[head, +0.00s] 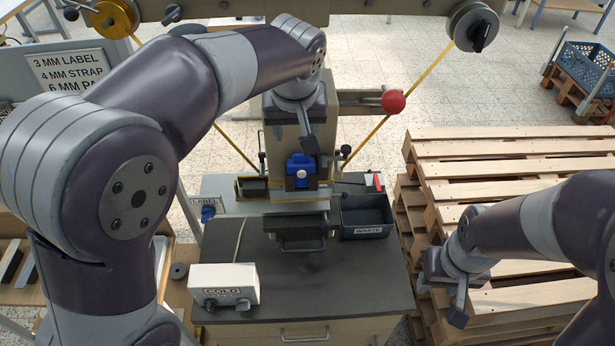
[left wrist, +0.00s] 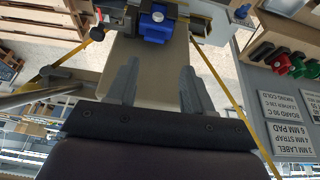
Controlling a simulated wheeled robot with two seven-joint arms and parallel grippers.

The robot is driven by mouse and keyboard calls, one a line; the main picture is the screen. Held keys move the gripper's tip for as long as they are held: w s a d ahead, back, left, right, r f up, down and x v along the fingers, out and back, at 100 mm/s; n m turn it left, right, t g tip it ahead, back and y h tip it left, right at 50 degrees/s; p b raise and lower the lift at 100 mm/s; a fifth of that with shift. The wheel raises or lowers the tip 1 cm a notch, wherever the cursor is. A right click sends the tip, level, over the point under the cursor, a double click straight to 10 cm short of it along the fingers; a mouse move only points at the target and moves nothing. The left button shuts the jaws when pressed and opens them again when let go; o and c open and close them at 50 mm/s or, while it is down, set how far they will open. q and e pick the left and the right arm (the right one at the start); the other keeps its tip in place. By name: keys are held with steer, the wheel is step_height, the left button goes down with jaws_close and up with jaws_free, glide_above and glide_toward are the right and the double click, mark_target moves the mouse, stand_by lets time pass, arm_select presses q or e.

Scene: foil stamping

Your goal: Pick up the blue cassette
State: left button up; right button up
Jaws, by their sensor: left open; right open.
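A blue block (head: 301,171), which may be the blue cassette, sits at the front of the press head in the head view. It also shows at the top of the left wrist view (left wrist: 155,27). My left gripper (head: 303,137) is open and empty, just above the block in the head view and apart from it in the left wrist view (left wrist: 158,88). A smaller blue piece (left wrist: 313,68) shows beside red and green pieces on a rack in the left wrist view; I cannot tell what it is. My right gripper (head: 443,297) is open and empty by the pallet.
The press table (head: 330,285) holds a white COLD box (head: 224,284) and a dark waste bin (head: 366,216). A red ball knob (head: 393,101) sticks out right of the press. Yellow strap runs down from the reels (head: 473,25). Wooden pallets (head: 500,150) stand at the right.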

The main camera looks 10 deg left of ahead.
mark_target(300, 155)
arm_select(q)
steer(key=w+f+p, duration=0.1)
steer(key=f, duration=0.1)
steer(key=w+d+f+p, duration=0.1)
steer(key=f, duration=0.1)
steer(key=f+p, duration=0.1)
steer(key=f, duration=0.1)
steer(key=shift+w+d+f, duration=0.15)
steer(key=shift+w+f, duration=0.05)
steer(key=shift+w, duration=0.2)
steer(key=shift+w+a+f+p, duration=0.2)
steer(key=shift+a+f, duration=0.1)
steer(key=shift+f, duration=0.3)
steer(key=shift+w+a+f+p, duration=0.2)
steer(key=shift+a+f, duration=0.05)
steer(key=shift+f, duration=0.35)
steer(key=shift+w+a+f, duration=0.1)
steer(key=shift+f, duration=0.1)
steer(key=shift+d, duration=0.2)
steer(key=shift+c, duration=1.2)
steer(key=shift+d, duration=0.15)
steer(key=c, duration=0.5)
steer(key=shift+r, duration=0.1)
jaws_close()
steer(key=shift+a, duration=0.2)
arm_select(e)
steer(key=r, duration=0.4)
steer(key=shift+w+d, duration=0.15)
steer(key=shift+d, duration=0.1)
